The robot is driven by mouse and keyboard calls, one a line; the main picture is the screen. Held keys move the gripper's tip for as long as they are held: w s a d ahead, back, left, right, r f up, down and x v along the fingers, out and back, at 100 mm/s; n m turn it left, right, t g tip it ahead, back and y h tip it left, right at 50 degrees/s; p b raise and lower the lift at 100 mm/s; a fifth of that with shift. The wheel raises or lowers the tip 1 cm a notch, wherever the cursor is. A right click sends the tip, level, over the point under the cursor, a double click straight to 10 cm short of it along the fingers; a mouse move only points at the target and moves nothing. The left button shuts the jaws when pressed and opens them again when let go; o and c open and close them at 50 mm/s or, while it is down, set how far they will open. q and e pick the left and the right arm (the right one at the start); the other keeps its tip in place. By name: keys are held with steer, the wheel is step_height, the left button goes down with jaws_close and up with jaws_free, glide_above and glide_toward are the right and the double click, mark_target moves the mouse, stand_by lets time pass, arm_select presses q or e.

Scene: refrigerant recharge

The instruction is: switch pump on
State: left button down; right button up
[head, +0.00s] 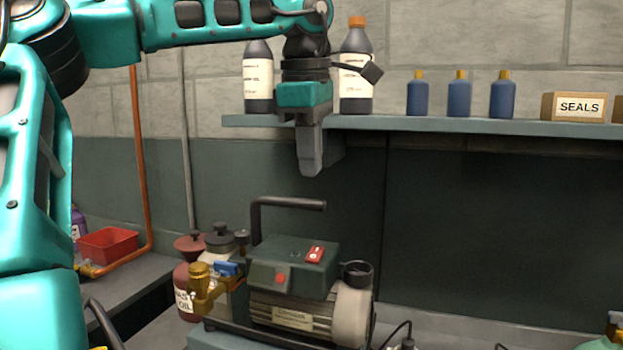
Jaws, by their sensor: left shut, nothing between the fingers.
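The pump (305,290) stands on a grey bench, a dark green and grey machine with a black carry handle (290,203) over its top. A red rocker switch (315,254) sits on the top of its green box, and a round red button or lamp (281,279) is on the front face. I cannot tell the switch's position. My left gripper (311,168) is shut and empty, pointing down above the pump, apart from it and higher than the handle. My right gripper is not in view.
A shelf (430,123) behind holds oil bottles (258,80), blue bottles (459,95) and a SEALS box (580,107). Brass fittings (201,285) and a red oil container (184,305) stand left of the pump. A red bin (108,245) sits farther left.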

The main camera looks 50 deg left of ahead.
mark_target(317, 249)
arm_select(q)
steer(key=shift+r, duration=0.2)
steer(key=shift+w+a+r+b, duration=0.15)
steer(key=shift+w+a+b, duration=0.2)
steer(key=shift+w+b, duration=0.15)
steer(key=f, duration=0.4)
steer(key=w+f+b, duration=0.1)
steer(key=f, duration=0.4)
steer(key=a+f, duration=0.1)
steer(key=f, duration=0.4)
steer(key=shift+w, duration=0.35)
